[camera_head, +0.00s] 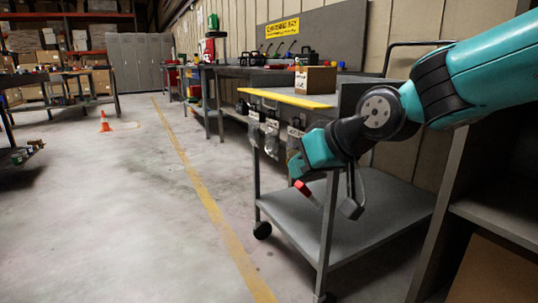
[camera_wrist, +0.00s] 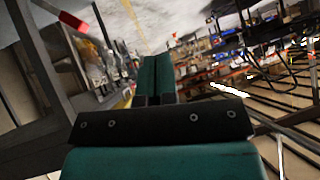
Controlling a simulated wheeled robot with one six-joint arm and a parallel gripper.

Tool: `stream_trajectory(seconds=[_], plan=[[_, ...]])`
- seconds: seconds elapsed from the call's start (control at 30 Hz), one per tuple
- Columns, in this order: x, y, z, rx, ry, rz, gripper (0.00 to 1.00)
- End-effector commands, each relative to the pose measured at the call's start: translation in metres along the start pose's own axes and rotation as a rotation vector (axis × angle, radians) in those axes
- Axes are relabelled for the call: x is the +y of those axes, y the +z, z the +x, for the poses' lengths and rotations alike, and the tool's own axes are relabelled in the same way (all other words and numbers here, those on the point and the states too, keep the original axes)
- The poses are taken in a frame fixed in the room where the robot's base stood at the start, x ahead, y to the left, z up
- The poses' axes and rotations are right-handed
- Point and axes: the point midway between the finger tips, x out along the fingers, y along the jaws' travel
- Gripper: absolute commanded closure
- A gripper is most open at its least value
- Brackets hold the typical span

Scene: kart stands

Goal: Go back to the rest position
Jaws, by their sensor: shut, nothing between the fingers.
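My gripper (camera_head: 296,168) is in front of the near side of a grey cart, below its top and above its lower shelf. In the wrist view the two teal fingers (camera_wrist: 155,72) lie together, shut and empty. My teal and black arm reaches in from the right in the head view.
A cardboard box (camera_head: 315,80) stands on the cart top, and several bagged items (camera_head: 270,132) hang on its side. A dark shelf unit (camera_head: 480,180) is close on the right. An orange cone (camera_head: 104,122) stands on the floor. The floor left of the yellow line (camera_head: 205,195) is open.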

Motion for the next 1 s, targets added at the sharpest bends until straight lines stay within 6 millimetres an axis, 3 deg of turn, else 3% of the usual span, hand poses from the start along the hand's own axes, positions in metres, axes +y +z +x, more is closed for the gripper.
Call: stream_trajectory(seconds=[0.03,0.1,0.4,0.5,0.67,1.0], plan=[[-0.013,0.020,-0.036,-0.096,-0.009,0.009,1.00],[-0.027,0.057,-0.068,-0.224,-0.026,0.019,1.00],[-0.076,0.187,-0.185,-0.652,-0.086,0.042,1.00],[-0.082,0.154,-0.206,-0.647,-0.085,0.042,1.00],[-0.092,0.117,-0.237,-0.646,-0.085,0.041,1.00],[-0.118,0.020,-0.320,-0.644,-0.085,0.041,1.00]])
